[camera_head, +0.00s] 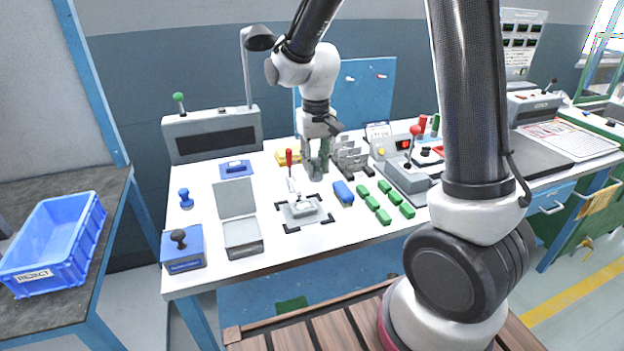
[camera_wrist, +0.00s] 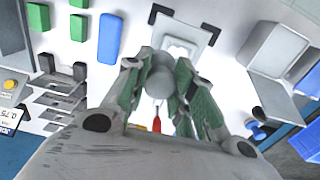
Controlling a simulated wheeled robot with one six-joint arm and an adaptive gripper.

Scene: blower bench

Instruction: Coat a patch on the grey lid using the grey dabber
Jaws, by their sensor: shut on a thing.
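The grey lid (camera_head: 312,215) lies flat inside black corner marks on the white bench, with a paler patch on its top. In the wrist view the lid (camera_wrist: 191,27) is at the top, just beyond my fingertips. My gripper (camera_head: 316,172) is above the bench, behind the lid in the head view. Its green-padded fingers (camera_wrist: 161,88) are shut on the grey dabber (camera_wrist: 160,76), whose rounded grey end shows between them. The dabber is mostly hidden by the fingers in the head view. I cannot tell how high it is above the bench.
An open grey box (camera_head: 243,236) stands left of the lid, near a blue box with a black knob (camera_head: 183,250). A red-handled tool (camera_head: 289,158) stands close to my gripper. A blue block (camera_head: 343,192) and several green blocks (camera_head: 383,216) lie to the right.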

